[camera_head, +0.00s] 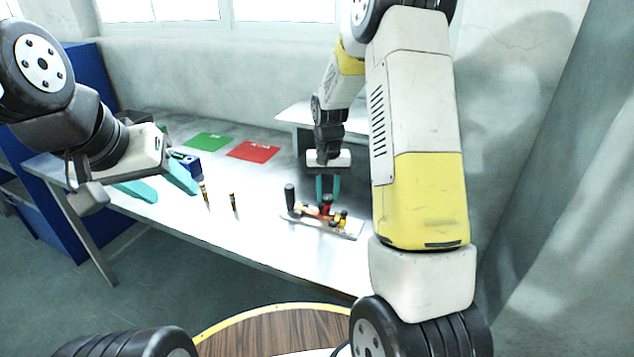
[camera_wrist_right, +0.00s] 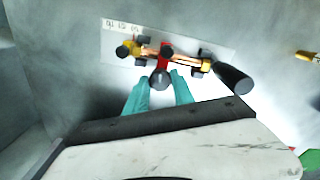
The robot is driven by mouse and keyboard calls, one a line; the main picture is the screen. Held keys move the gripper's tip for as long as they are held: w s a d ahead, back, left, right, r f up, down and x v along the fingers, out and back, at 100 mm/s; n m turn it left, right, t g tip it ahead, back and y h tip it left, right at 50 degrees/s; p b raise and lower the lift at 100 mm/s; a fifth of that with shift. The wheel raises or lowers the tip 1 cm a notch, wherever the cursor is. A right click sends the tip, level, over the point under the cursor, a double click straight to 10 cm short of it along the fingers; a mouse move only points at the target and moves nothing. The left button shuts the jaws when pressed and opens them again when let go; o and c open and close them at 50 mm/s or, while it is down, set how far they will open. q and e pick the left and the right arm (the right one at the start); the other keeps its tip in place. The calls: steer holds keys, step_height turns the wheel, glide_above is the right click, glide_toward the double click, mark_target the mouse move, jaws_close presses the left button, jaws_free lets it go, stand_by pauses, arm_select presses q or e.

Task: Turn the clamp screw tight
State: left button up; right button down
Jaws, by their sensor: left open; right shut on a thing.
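The clamp fixture has a pale base plate (camera_head: 347,230) lying on the table, with a red clamp (camera_head: 326,199) near its middle. In the right wrist view the red clamp (camera_wrist_right: 166,50) sits over a copper-coloured rod (camera_wrist_right: 183,60), with a round black screw knob (camera_wrist_right: 160,80) on its near side. My right gripper (camera_head: 328,198) reaches down from above; its teal fingers stand on either side of the knob, shut on it.
A black upright handle (camera_head: 289,194) stands at the plate's left end. The front middle of the table is clear.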

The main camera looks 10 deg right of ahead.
mark_target(327, 197)
stand_by(0.3)
steer(key=c, duration=1.1)
jaws_free()
steer(key=shift+o, duration=0.2)
steer(key=shift+r, duration=0.1)
step_height(327, 197, up, 8)
steer(key=shift+f, duration=0.2)
steer(key=s+r+n+t, duration=0.1)
steer(key=s+r+t, duration=0.1)
steer(key=s+r, duration=0.3)
steer(key=s+a+r+t+y, duration=0.1)
steer(key=s+r, duration=0.4)
steer(key=s, duration=0.6)
steer(key=s+a+r+n+t+y, duration=0.1)
steer(key=s+r+t, duration=0.2)
steer(key=s+r, duration=0.2)
steer(key=s, duration=0.3)
steer(key=shift+s+a+r+n, duration=0.25)
steer(key=shift+s+n, duration=0.05)
steer(key=shift+s, duration=0.1)
